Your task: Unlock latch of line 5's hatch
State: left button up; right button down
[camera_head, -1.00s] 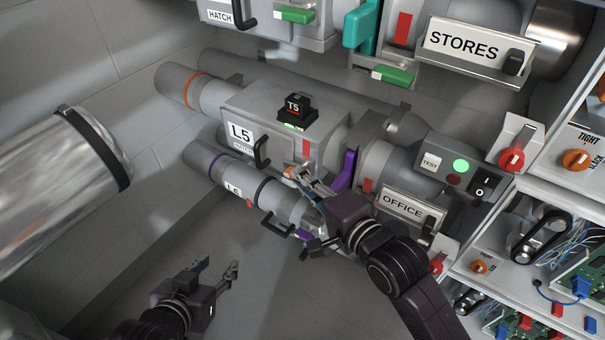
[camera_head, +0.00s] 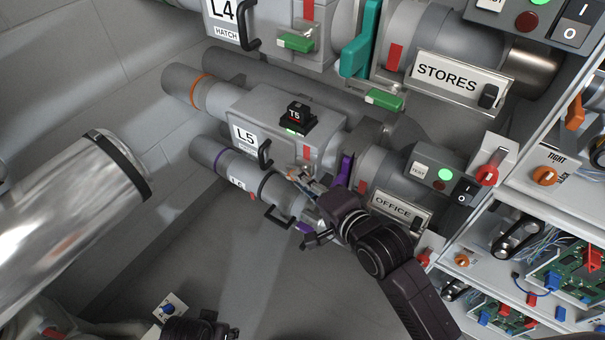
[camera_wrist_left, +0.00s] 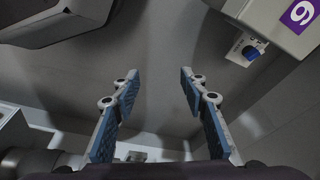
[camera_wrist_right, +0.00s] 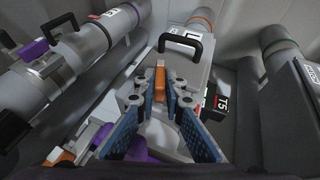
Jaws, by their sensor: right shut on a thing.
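Line 5's housing (camera_head: 270,115) carries the L5 label (camera_head: 244,135) and a black hatch handle (camera_head: 265,153). In the right wrist view the handle (camera_wrist_right: 181,42) is just beyond my fingers. My right gripper (camera_head: 298,178) is at the housing's lower front edge. It is shut on an orange latch (camera_wrist_right: 160,84), which stands between its fingertips in the right wrist view. The fingers partly hide the latch's base. My left gripper (camera_wrist_left: 160,88) has its fingers well apart and empty. In the head view only part of it shows at the bottom edge.
The L6 tube (camera_head: 235,170) with its own handle (camera_head: 278,216) runs just below. The black T5 box (camera_head: 297,118) sits on the housing. A purple lever (camera_head: 344,170) and the OFFICE sign (camera_head: 395,207) are right of my gripper. A large metal cylinder (camera_head: 70,220) stands at left.

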dwell(0.3)
jog(key=c, duration=2)
grip_release()
jog(key=v, duration=1.2)
